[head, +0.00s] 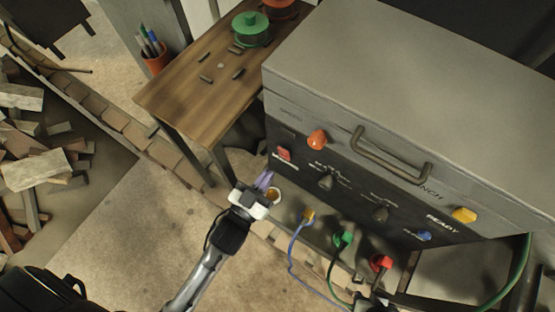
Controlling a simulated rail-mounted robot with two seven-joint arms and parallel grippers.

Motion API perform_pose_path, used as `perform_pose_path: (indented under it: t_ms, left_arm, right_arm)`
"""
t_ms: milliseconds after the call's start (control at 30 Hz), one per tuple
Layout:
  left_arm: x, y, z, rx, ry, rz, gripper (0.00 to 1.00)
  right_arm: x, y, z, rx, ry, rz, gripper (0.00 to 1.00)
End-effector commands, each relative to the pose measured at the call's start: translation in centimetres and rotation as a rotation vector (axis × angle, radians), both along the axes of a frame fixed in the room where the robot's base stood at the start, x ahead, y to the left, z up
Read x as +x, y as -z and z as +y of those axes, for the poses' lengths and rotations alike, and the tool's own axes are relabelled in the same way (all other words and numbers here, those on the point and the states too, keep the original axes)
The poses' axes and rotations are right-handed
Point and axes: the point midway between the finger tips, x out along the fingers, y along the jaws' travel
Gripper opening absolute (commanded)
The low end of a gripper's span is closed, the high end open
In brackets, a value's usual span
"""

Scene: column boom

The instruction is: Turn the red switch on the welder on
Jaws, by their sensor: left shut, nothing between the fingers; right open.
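The welder (390,75) is a large grey box with a dark front panel. Its red switch (284,154) sits at the left end of that panel, below an orange knob (317,139). I cannot tell the switch's position from here. My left gripper (266,178) is shut and empty, with its purplish fingertips just below and left of the red switch in the picture. A small gap shows between fingertips and switch, though depth is hard to judge. My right gripper is not clearly seen.
Yellow, green and red plugs (381,263) with cables stick out along the welder's lower front. A handle (390,155) and several knobs protrude from the panel. A wooden table (190,85) stands at left. Rubble (40,170) lies far left; floor between is clear.

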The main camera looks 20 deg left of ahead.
Motion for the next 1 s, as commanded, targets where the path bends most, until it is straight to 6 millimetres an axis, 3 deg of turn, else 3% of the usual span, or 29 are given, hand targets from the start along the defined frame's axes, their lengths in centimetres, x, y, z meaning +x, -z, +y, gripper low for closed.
perform_pose_path:
  t_ms: [200, 400, 1000]
  left_arm:
    - [3.1, -0.4, -0.5, 0.001, 0.001, -0.002, 0.0]
    - [4.6, -0.7, -0.7, 0.001, 0.001, 0.0, 0.0]
    - [5.2, -1.2, -0.8, 0.001, 0.0, 0.008, 0.0]
  right_arm:
    - [0.0, 1.0, 0.1, 0.004, 0.003, 0.0, 0.43]
    - [0.0, 1.4, 0.1, 0.004, 0.003, 0.0, 0.43]
    - [0.0, 1.0, -0.2, -0.007, -0.004, 0.001, 0.43]
